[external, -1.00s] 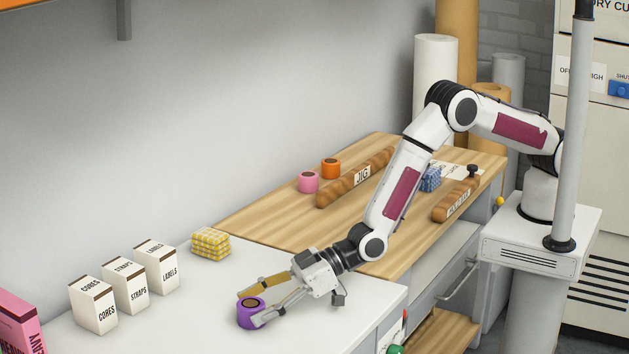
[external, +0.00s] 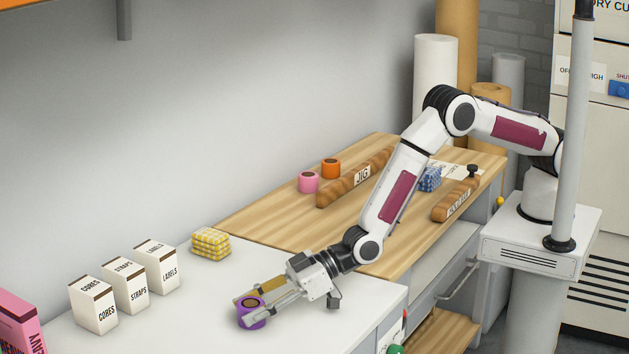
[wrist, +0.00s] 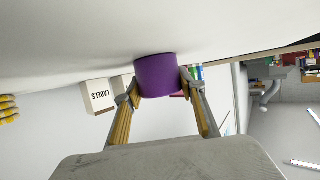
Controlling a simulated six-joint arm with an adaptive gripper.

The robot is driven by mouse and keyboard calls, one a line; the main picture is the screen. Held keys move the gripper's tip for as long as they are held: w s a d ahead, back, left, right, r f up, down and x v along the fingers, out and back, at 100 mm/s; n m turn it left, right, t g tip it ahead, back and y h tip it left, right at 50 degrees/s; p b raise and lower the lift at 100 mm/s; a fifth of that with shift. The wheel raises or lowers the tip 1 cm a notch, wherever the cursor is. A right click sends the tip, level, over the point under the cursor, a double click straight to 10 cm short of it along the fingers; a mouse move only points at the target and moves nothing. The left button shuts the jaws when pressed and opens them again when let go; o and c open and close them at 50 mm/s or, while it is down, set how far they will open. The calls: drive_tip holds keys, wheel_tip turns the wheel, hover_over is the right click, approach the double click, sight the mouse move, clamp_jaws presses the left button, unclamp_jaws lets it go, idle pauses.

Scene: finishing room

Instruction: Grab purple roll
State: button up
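The purple roll (external: 252,314) stands upright on the white counter, near its front edge in the external view. My gripper (external: 250,307) reaches it low from the right, with one finger on either side. In the wrist view the purple roll (wrist: 157,77) fills the gap between the two fingertips (wrist: 158,88), which appear to press on its sides. The gripper looks shut on the roll, which still seems to rest on the counter. The finger on the near side hides part of the roll in the external view.
White boxes marked CORES (external: 93,306), STRAPS (external: 131,286) and LABELS (external: 157,267) stand left of the roll. A yellow checked stack (external: 211,244) lies behind it. Pink (external: 308,182) and orange (external: 331,168) rolls stand on the wooden bench top. The counter around the roll is clear.

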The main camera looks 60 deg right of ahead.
sight(251, 303)
idle(0.3)
drive_tip(key=shift+r, duration=5)
